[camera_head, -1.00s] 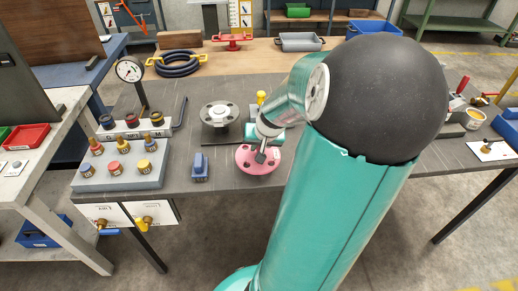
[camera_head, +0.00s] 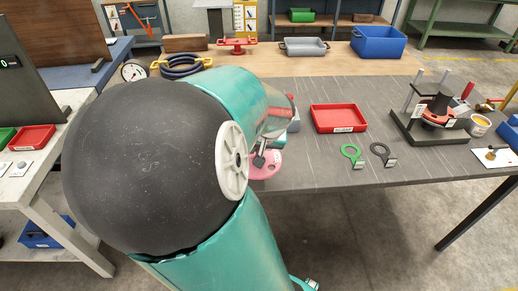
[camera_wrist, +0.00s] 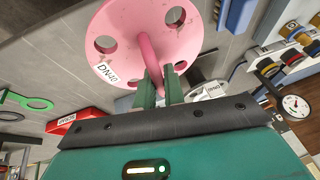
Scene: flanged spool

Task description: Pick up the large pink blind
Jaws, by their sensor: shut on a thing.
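The large pink blind (camera_wrist: 122,25) is a round disc with several bolt holes, a looped pink handle and a label that seems to read DN40. My gripper (camera_wrist: 162,88) is shut on the handle, its two green fingers on either side of it. In the head view, part of the pink blind (camera_head: 266,166) shows past my arm at the near edge of the dark table. My arm hides most of it and the gripper there. I cannot tell whether the blind is clear of the table top.
A red tray (camera_head: 338,118), a green ring tool (camera_head: 352,154) and a black ring tool (camera_head: 382,153) lie right of the blind. A stand with rods (camera_head: 430,120) is farther right. A pressure gauge (camera_wrist: 295,104) shows in the wrist view. My arm covers the table's left part.

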